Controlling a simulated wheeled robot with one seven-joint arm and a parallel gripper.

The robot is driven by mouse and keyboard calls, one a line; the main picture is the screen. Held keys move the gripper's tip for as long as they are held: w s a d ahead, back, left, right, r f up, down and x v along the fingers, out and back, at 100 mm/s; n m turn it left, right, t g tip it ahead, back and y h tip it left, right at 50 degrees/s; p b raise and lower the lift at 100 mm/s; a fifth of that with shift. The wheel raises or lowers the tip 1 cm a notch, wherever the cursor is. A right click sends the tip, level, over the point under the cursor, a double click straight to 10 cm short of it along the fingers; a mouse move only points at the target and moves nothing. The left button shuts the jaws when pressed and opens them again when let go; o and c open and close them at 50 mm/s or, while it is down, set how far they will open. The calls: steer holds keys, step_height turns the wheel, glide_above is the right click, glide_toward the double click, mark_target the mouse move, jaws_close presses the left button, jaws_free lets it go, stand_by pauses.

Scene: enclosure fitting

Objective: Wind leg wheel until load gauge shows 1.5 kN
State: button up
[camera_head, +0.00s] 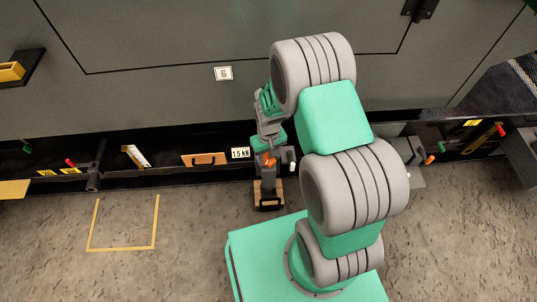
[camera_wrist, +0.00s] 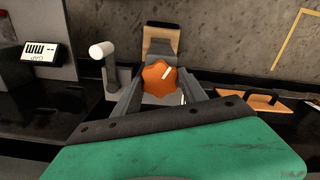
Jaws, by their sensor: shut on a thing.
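The orange leg wheel (camera_wrist: 158,76), a lobed knob with a pale mark on its face, sits between the two grey fingers of my gripper (camera_wrist: 161,90) in the wrist view. The fingers are shut on its sides. In the head view the wheel (camera_head: 267,161) shows as a small orange patch below my gripper (camera_head: 266,150), low on the enclosure's front.
A white-knobbed lever (camera_wrist: 102,50) stands close beside the wheel. A display (camera_wrist: 42,53) with mm and dashes, seen upside down, is beyond it. A wooden foot block (camera_head: 268,195) is on the floor under the wheel. A wooden-faced handle piece (camera_head: 204,160) lies left. Yellow tape (camera_head: 124,248) marks clear floor.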

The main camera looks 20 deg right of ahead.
steer(key=o, duration=1.4)
steer(key=shift+c, duration=0.2)
step_height(320, 180, up, 8)
steer(key=p, duration=0.3)
step_height(320, 180, up, 12)
steer(key=p, duration=0.6)
glide_above(268, 158)
steer(key=s+r+t+p, duration=0.1)
steer(key=s+r+p, duration=0.2)
steer(key=r+p, duration=0.4)
steer(key=s+r+m+t+p, duration=0.1)
steer(key=s+r+p, duration=0.3)
steer(key=r, duration=1.6)
steer(key=s+r+t+p, duration=0.1)
steer(key=s+r+p, duration=0.3)
steer(key=r+p, duration=0.6)
step_height(268, 158, up, 4)
steer(key=shift+f, duration=0.2)
